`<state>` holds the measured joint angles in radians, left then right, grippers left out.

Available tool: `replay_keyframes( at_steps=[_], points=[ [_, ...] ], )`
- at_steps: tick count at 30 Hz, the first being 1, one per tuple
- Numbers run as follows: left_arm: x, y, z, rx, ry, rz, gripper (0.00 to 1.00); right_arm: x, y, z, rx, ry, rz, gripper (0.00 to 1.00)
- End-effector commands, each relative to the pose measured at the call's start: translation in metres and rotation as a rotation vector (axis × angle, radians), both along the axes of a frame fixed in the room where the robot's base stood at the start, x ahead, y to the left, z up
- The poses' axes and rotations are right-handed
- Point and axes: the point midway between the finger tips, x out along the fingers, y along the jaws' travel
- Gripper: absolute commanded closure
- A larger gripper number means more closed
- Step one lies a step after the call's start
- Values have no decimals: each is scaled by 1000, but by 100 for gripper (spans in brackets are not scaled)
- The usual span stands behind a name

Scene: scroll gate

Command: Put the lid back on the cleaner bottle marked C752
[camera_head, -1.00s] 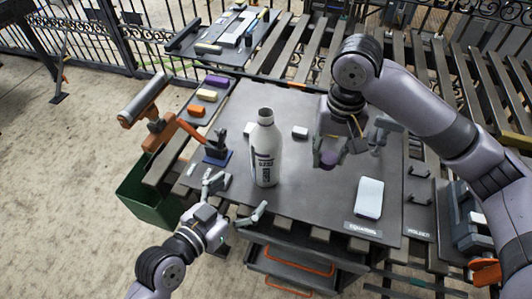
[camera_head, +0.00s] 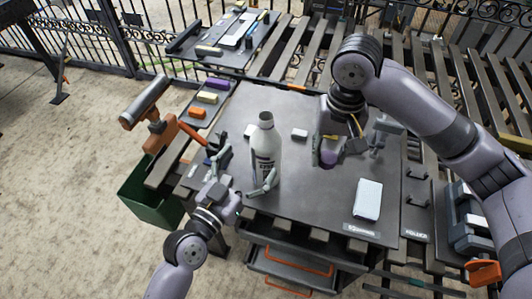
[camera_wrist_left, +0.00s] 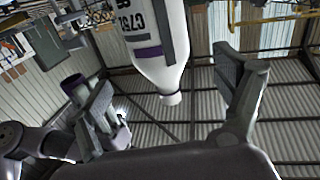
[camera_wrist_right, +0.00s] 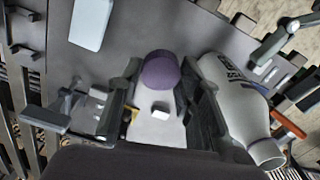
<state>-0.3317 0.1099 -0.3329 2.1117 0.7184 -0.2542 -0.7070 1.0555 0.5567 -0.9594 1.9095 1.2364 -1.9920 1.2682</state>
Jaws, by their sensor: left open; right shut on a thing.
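The white cleaner bottle (camera_head: 266,155) stands upright and uncapped on the dark table. In the left wrist view the bottle (camera_wrist_left: 157,45) shows the mark C752 and a purple band. My left gripper (camera_head: 247,160) is open at the bottle's near left side, one finger to each side of its body. I cannot tell whether either finger touches it. My right gripper (camera_head: 329,156) is shut on the purple lid (camera_wrist_right: 159,70), holding it to the right of the bottle, lower than its mouth. The lid also shows in the left wrist view (camera_wrist_left: 71,84).
A white sponge-like block (camera_head: 368,198) lies at the table's right front. A small white block (camera_head: 299,134) lies behind, between bottle and lid. A green bin (camera_head: 151,195) is below left. The table's front middle is clear.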

Motion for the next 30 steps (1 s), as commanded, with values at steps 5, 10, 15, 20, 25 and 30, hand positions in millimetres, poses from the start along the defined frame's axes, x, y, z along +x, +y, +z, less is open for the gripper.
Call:
replay_keyframes(
  at_steps=[5,10,15,20,25,30],
  points=[
    [21,-12,2,-1,0,0,12,0,0,9,0,0,0,78],
    [24,-14,0,0,1,0,12,0,0,8,0,0,0,78],
    [24,-14,0,0,1,0,12,0,0,8,0,0,0,78],
    [34,-19,4,-1,0,0,12,0,0,16,0,0,0,78],
    [57,-32,3,0,-1,1,12,0,0,26,0,0,0,78],
    [69,-38,1,0,0,1,12,0,0,28,0,0,0,78]
  ],
)
